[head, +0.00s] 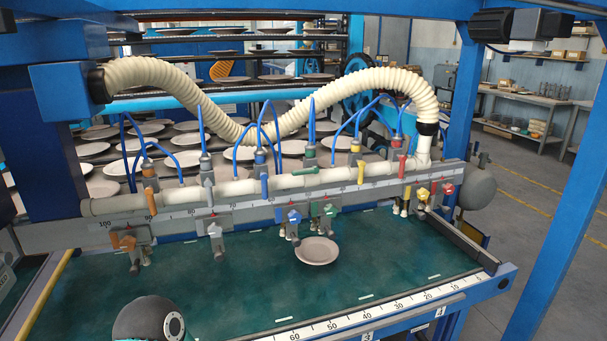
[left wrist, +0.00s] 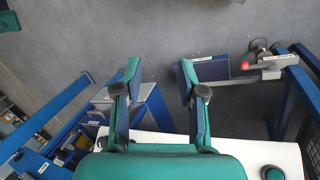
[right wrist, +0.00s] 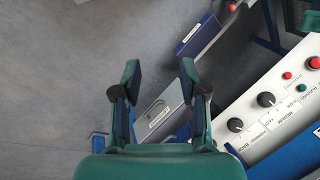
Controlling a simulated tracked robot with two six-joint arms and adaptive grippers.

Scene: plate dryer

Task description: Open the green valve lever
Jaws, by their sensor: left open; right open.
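The green valve lever (head: 305,171) is in the head view, on the white pipe a little right of its middle. It lies nearly along the pipe, while the levers of the other colours stand across it. A green-topped nozzle fitting (head: 311,151) with a blue hose is just above it. My left gripper (left wrist: 158,75) shows in the left wrist view, open and empty above the floor. My right gripper (right wrist: 158,75) shows in the right wrist view, open and empty, with grey floor and a control panel beyond. Neither gripper shows near the lever, and neither wrist view shows the lever.
A blue lever (head: 264,187) and a yellow lever (head: 361,172) flank the green one. Coloured clamps, including a green one (head: 325,210), hang below the ruler rail. A plate (head: 317,251) lies on the green belt (head: 230,285). A control panel (right wrist: 268,112) has knobs and buttons.

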